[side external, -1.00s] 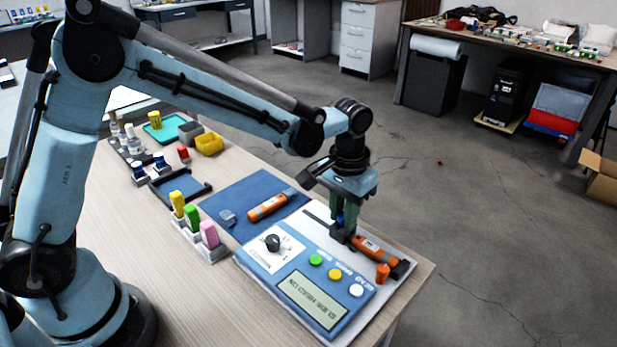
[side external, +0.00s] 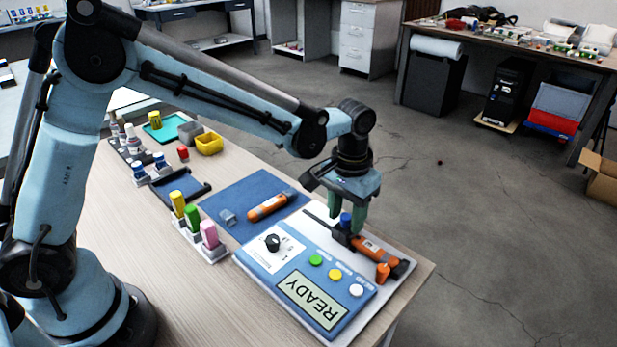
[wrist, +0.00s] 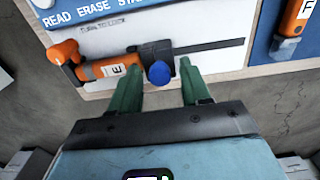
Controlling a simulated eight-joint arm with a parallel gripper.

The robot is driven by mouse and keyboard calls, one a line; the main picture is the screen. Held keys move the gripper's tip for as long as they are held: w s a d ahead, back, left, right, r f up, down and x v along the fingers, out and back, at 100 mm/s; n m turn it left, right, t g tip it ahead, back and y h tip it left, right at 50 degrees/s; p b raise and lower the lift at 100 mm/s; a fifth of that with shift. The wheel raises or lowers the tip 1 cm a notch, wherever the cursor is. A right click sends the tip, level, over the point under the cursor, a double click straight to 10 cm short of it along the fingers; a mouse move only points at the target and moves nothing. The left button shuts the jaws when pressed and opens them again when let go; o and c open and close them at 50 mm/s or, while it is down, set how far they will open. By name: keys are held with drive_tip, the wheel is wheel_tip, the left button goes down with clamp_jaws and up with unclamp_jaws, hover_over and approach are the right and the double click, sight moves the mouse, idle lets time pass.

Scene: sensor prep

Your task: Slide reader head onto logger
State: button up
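The orange logger marked E (side external: 368,248) lies along the white base of the reader station; it also shows in the wrist view (wrist: 106,69). The dark reader head (wrist: 152,49) with its blue knob (wrist: 158,73) sits on the rail, against the logger's end; the overlap cannot be measured. The knob also shows in the side view (side external: 346,219). The dark rail (wrist: 215,45) is bare on the other side of the head. My gripper (wrist: 160,80) is open, its green fingers on either side of the knob with gaps. The station's screen (side external: 312,300) reads READY.
An orange clamp-like piece (side external: 383,272) stands at the logger's far end. A second orange logger (side external: 268,206) and a small grey piece (side external: 228,217) lie on the blue mat (side external: 235,195). A rack (side external: 207,250) holds coloured markers. The table edge is close behind the station.

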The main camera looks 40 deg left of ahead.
sight(344, 216)
drive_tip(key=shift+r, duration=3.55)
drive_tip(key=shift+s+a+r, duration=0.15)
drive_tip(key=s+a+r+t, duration=0.2)
drive_tip(key=s+a+t, duration=0.5)
drive_tip(key=s+a, duration=0.5)
drive_tip(key=shift+s+a, duration=0.35)
drive_tip(key=shift+s, duration=0.35)
